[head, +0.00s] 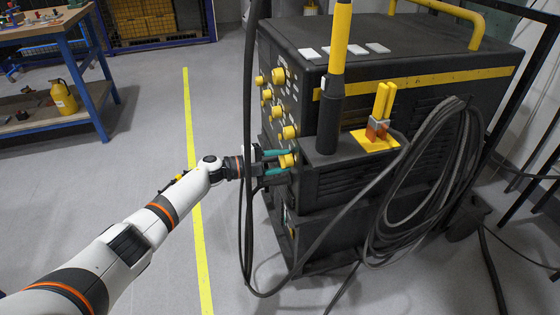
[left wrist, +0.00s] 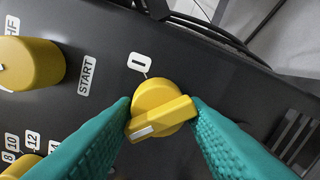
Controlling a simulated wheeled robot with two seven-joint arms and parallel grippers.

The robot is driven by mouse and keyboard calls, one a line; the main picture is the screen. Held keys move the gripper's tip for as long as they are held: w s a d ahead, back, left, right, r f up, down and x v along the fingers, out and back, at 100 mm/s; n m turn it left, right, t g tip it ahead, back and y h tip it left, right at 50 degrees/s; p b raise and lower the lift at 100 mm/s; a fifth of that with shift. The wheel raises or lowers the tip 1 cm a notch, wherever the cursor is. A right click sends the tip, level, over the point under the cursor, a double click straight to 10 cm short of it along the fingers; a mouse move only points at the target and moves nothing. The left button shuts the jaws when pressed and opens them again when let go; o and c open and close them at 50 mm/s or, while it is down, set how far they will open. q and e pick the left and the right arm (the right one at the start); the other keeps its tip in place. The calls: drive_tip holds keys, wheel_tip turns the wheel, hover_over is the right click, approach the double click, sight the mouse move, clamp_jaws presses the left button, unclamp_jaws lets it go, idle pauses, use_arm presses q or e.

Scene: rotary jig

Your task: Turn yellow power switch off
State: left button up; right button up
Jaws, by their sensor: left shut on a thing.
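The yellow power switch (left wrist: 161,106) is a round knob with a raised bar handle on the dark machine's front panel. A white mark lies at the handle's lower-left end, and a small white label with a dark stroke (left wrist: 139,62) sits above the knob. The switch also shows in the head view (head: 287,161), low on the panel. My left gripper (head: 279,161) has its teal fingers on both sides of the switch; in the left wrist view the gripper (left wrist: 160,112) is shut on the handle. My right gripper is in neither view.
The dark welding machine (head: 420,95) has several other yellow knobs (head: 278,76) above the switch. A cable hangs in front of my left wrist, and a coiled cable (head: 425,190) hangs on the side. A blue-legged workbench (head: 90,100) stands far left; floor between is clear.

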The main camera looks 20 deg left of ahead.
use_arm(q)
drive_tip(key=shift+w+a+r, duration=0.1)
drive_tip(key=shift+w+r, duration=0.05)
drive_tip(key=shift+r, duration=0.25)
drive_tip(key=o, duration=0.9)
drive_tip(key=shift+f, duration=0.2)
drive_tip(key=f+p+v, duration=0.1)
drive_tip(key=v, duration=1.1)
drive_tip(key=shift+r+p, duration=0.3)
drive_tip(key=shift+r, duration=0.15)
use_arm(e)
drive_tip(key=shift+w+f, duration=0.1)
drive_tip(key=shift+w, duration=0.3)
